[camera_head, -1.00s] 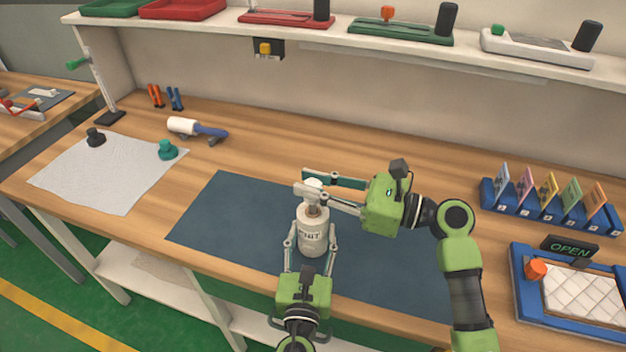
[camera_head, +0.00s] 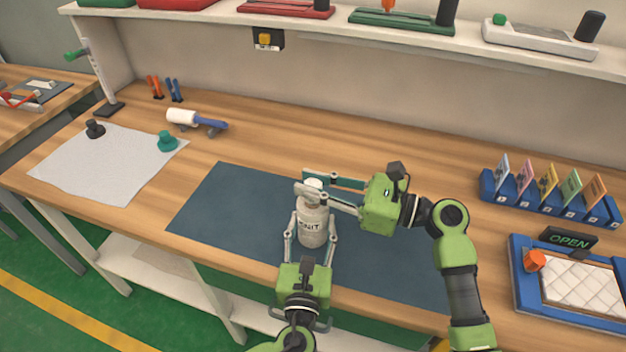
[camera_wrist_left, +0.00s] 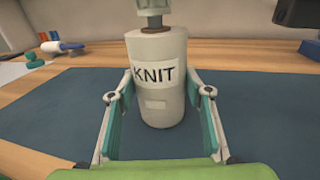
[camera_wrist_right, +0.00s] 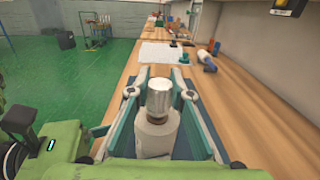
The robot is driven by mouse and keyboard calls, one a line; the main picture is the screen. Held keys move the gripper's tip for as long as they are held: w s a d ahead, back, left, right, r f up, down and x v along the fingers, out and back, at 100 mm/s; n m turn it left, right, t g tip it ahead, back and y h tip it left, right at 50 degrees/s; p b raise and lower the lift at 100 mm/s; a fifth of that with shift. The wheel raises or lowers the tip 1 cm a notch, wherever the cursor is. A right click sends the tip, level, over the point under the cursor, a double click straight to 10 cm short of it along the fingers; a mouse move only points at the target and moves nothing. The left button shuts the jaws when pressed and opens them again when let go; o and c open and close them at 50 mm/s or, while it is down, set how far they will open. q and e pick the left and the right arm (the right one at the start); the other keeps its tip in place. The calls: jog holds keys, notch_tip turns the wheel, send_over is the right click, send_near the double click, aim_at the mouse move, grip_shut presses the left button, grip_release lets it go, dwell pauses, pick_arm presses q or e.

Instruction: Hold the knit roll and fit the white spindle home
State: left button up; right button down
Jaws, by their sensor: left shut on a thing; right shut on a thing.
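The white knit roll (camera_head: 313,232) stands upright on the dark blue mat. Its KNIT label (camera_wrist_left: 156,74) faces the left wrist view. My left gripper (camera_head: 311,226) is shut around the roll from the front side. My right gripper (camera_head: 318,189) comes in from the right and is shut on the white spindle (camera_head: 314,185), upright above the roll. The spindle also shows from above in the right wrist view (camera_wrist_right: 160,97). In the left wrist view, a short brownish core (camera_wrist_left: 154,23) shows between the spindle and the roll's top. How deep the spindle sits is hidden.
The blue mat (camera_head: 220,215) is clear left of the roll. A grey-white cloth (camera_head: 100,170) with two knobs lies at left, near a lint-roller-like tool (camera_head: 200,121). A card rack (camera_head: 550,203) and a blue-framed tray (camera_head: 519,285) stand at right. A shelf overhangs the back.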

jog(key=shift+f, duration=0.5)
jog(key=c, duration=1.8)
grip_release()
jog(key=shift+f, duration=0.1)
jog(key=shift+o, duration=0.2)
jog(key=v, duration=1.2)
pick_arm(q)
jog(key=o, duration=1.1)
jog(key=shift+s, duration=0.1)
